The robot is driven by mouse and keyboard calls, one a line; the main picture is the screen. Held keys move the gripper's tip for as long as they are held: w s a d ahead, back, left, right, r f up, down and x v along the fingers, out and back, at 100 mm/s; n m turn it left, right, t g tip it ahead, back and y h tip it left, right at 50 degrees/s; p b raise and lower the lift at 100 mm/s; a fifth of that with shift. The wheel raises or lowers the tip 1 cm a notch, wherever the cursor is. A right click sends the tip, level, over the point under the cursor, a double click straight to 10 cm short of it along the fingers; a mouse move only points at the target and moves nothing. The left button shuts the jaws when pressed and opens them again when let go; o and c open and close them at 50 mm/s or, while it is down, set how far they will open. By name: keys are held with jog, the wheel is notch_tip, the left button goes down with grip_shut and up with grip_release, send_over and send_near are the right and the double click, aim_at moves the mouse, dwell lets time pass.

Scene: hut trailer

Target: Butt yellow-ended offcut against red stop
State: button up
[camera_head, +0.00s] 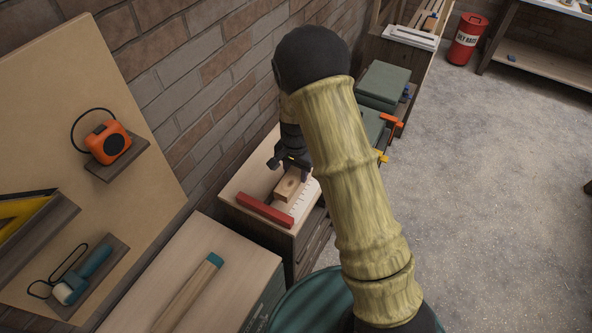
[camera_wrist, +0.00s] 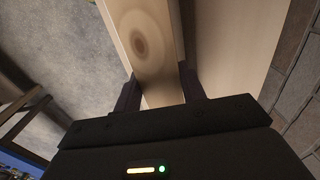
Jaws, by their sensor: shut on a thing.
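A short pale wooden offcut (camera_head: 290,184) with a dark knot is on or just above the light top of a small cabinet. The offcut fills the upper middle of the wrist view (camera_wrist: 143,40). My gripper (camera_head: 289,167) is shut on it, with one finger on each side; in the wrist view the fingers (camera_wrist: 160,92) press its sides. No yellow end can be made out on the offcut. The red stop (camera_head: 264,211) is a long bar along the near edge of the cabinet top. The offcut's near end faces it across a small gap.
White scale marks (camera_head: 302,203) run along the cabinet top's right side. A teal-ended wood piece (camera_head: 190,291) lies on the nearer bench. Green cases (camera_head: 383,84) and orange clamps (camera_head: 392,120) stand beyond. A brick wall bounds the left; open floor lies right.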

aim_at(294, 175)
jog(key=shift+f+b, duration=2.15)
jog(key=shift+f, duration=1.05)
jog(key=shift+s+a, duration=0.45)
jog(key=shift+s, duration=0.2)
jog(key=o, duration=1.1)
jog(key=shift+r, duration=0.1)
jog(key=shift+w+r, duration=0.2)
jog(key=shift+r, duration=0.35)
notch_tip(294, 175, up, 16)
jog(key=b, duration=0.3)
jog(key=shift+s+b, duration=0.25)
jog(key=shift+b, duration=0.05)
